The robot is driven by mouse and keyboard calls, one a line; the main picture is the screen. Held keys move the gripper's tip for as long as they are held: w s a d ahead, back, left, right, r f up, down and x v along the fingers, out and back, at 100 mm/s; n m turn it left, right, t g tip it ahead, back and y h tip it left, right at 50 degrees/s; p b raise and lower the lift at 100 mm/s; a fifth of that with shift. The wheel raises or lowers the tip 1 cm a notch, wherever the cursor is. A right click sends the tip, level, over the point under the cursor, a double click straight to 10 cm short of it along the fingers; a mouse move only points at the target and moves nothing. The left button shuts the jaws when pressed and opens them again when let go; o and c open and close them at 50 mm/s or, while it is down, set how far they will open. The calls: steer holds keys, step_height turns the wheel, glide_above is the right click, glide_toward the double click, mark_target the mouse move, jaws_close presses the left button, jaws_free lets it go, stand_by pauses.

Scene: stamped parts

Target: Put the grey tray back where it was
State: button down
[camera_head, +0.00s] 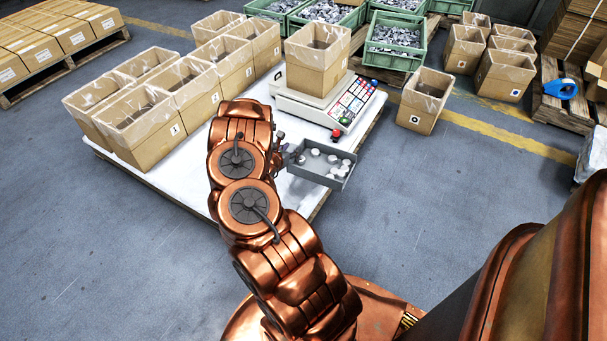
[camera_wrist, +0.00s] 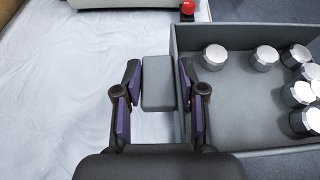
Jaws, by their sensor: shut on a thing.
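The grey tray (camera_head: 318,177) is at the right front edge of the white-covered table, partly over the edge. Several round silvery parts lie in it. In the wrist view the tray (camera_wrist: 228,112) fills the right side, with its parts toward the right. My gripper (camera_head: 284,150) is at the tray's left side. In the wrist view its two fingers (camera_wrist: 158,90) are shut on a grey block-shaped grip at the tray's left wall. I cannot tell whether the tray touches the table or hangs just above it.
A white scale (camera_head: 345,108) with an open carton (camera_head: 318,75) on it stands behind the tray. Several open cartons (camera_head: 142,125) stand at the table's left. Another carton (camera_head: 423,108) is on the floor to the right. The white table top (camera_wrist: 60,100) left of the tray is clear.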

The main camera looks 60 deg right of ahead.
mark_target(299, 156)
steer(key=shift+m+g, duration=0.5)
steer(key=s+d+f, duration=0.2)
steer(key=s+f, duration=0.1)
steer(key=s+f+b, duration=0.1)
steer(key=s+f, duration=0.1)
steer(key=shift+d+f, duration=0.25)
steer(key=shift+d, duration=0.15)
steer(key=shift+w+d, duration=0.2)
steer(key=shift+w, duration=0.55)
steer(key=shift+w+d, duration=0.15)
steer(key=shift+w, duration=0.55)
steer(key=shift+w+d+p, duration=0.15)
steer(key=shift+w+p, duration=0.1)
steer(key=shift+p, duration=0.25)
steer(key=w, duration=0.4)
steer(key=w+d+f+b, duration=0.1)
steer(key=w, duration=0.3)
steer(key=w+b, duration=0.1)
steer(key=w, duration=0.3)
steer(key=shift+w+d+f, duration=0.2)
steer(key=shift+f, duration=0.05)
steer(key=shift+f+b, duration=1.15)
steer(key=shift+f, duration=0.7)
steer(key=shift+r, duration=0.1)
